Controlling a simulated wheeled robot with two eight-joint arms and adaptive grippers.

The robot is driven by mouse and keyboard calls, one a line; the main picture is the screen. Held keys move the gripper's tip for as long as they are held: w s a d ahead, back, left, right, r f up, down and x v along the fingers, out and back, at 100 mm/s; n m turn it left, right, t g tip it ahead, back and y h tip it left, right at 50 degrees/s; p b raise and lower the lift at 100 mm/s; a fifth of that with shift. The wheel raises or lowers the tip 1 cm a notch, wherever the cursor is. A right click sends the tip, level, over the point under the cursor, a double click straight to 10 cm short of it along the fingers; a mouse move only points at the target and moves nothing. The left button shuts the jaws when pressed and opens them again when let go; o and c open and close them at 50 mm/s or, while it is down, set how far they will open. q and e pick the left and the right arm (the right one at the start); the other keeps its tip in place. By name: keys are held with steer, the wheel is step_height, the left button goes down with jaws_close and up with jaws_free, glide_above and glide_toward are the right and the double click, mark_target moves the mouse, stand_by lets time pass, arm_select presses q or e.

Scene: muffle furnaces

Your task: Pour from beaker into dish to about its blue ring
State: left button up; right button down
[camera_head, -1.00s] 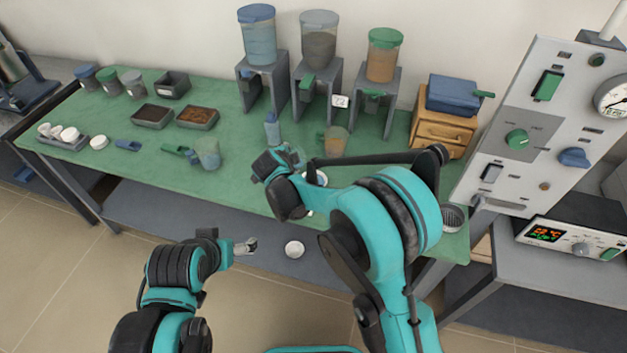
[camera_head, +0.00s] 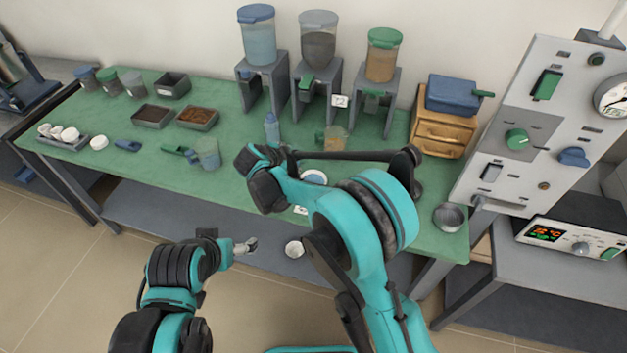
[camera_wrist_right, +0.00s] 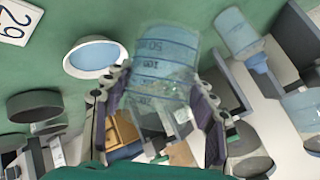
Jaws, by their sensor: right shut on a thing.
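My right gripper (camera_wrist_right: 158,88) is shut on a clear beaker (camera_wrist_right: 166,58) with dark graduation lines and a bluish tint. The beaker appears tilted in the right wrist view; its liquid level cannot be made out. The dish also shows in the head view (camera_head: 314,177), partly behind my right arm. There, my right fingers and the beaker are hidden behind the wrist. My left gripper (camera_head: 246,246) hangs in front of the table, empty, its jaw opening too small to judge.
A numbered card (camera_wrist_right: 14,20) lies near the dish. Hoppers on stands (camera_head: 262,85) line the back. A metal bowl (camera_head: 449,216) is at the right edge.

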steer(key=shift+a+n+h, duration=0.2)
steer(key=shift+n+h, duration=0.4)
steer(key=shift+h, duration=0.4)
steer(key=shift+d+g, duration=0.15)
steer(key=shift+g, duration=0.15)
steer(key=shift+d+f+n+h+b, duration=0.1)
steer(key=shift+f+n+h+b, duration=0.2)
steer(key=shift+h+b, duration=0.3)
steer(key=shift+f+n+h+b, duration=0.15)
steer(key=shift+n+h+b, duration=0.25)
steer(key=shift+h+b, duration=0.15)
steer(key=shift+h, duration=0.25)
steer(key=shift+s+d+r, duration=0.1)
steer(key=shift+d+r, duration=0.05)
steer(key=shift+r, duration=0.05)
steer(key=shift+n, duration=0.3)
steer(key=shift+d+f+h+b, duration=0.15)
steer(key=shift+f+h+b, duration=0.1)
steer(key=shift+h+b, duration=0.35)
steer(key=shift+r, duration=0.1)
